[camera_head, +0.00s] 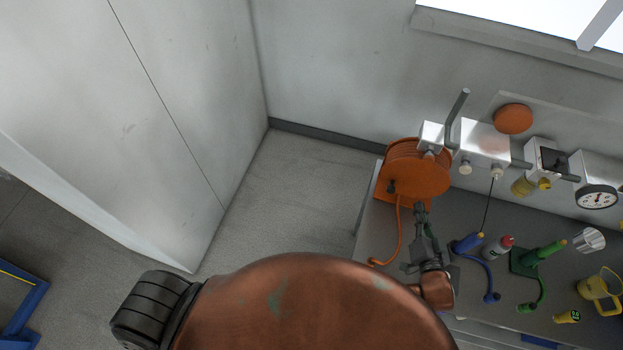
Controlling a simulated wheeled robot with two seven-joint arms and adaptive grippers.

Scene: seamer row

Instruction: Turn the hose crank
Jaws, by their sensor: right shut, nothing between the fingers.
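The orange hose reel (424,172) stands at the left end of the workbench, against the wall. Its round orange face is turned toward me, and a small dark knob (391,187) shows on its left part. I cannot tell for sure that this knob is the crank's handle. An orange hose (398,232) hangs from the reel and curls onto the bench. My right gripper (420,208) is shut and empty at the lower edge of the reel, to the right of the hose. I cannot tell whether it touches the reel. My left gripper is out of view.
On the grey bench (478,275) right of my gripper stand a blue tool (468,243), a white-and-red bottle (497,249), a green tool (543,254) and a yellow jug (601,291). White fixtures (485,145) and a gauge (596,198) are above. Open floor (300,200) lies left.

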